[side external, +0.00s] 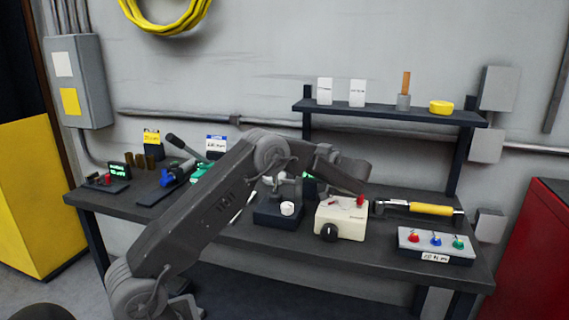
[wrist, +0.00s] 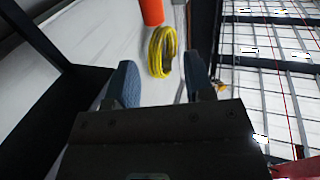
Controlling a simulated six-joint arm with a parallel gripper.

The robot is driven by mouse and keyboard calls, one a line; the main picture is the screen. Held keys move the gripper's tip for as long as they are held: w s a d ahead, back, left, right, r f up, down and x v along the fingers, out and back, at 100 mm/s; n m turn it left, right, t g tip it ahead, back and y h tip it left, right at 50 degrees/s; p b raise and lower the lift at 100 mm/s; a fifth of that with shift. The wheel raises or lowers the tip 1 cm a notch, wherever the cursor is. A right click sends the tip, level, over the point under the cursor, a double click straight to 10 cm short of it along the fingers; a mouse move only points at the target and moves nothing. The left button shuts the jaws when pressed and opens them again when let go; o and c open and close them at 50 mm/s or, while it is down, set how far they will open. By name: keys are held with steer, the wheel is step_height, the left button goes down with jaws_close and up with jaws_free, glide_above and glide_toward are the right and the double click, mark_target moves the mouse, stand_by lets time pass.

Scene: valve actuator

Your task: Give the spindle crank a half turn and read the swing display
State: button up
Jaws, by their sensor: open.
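My gripper (wrist: 160,75) shows in the wrist view with its two blue-padded fingers apart and nothing between them. It faces the wall, not the bench. In the side external view my arm crosses the bench and the fingers are hard to make out. A dark block with a white knob (side external: 288,208) stands beside my arm; I cannot tell whether it bears the spindle crank. A small box with a lit green display (side external: 120,170) stands at the bench's left; I cannot tell whether this is the swing display. A green device (side external: 200,175) is partly hidden behind my arm.
A cream box with a black knob (side external: 340,218), a yellow-handled tool (side external: 420,208) and a panel of coloured buttons (side external: 435,243) occupy the right of the bench. A blue clamp-like tool (side external: 178,173) lies at left. A shelf (side external: 390,112) stands behind. A yellow hose (wrist: 161,50) hangs on the wall.

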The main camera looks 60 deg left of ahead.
steer(key=s+a+f, duration=0.1)
steer(key=a, duration=0.1)
steer(key=s+a+f, duration=0.1)
steer(key=a, duration=0.1)
steer(key=s+a+f, duration=0.1)
steer(key=a, duration=0.1)
steer(key=shift+s+a+f, duration=0.1)
steer(key=shift+a+f, duration=0.3)
jaws_close()
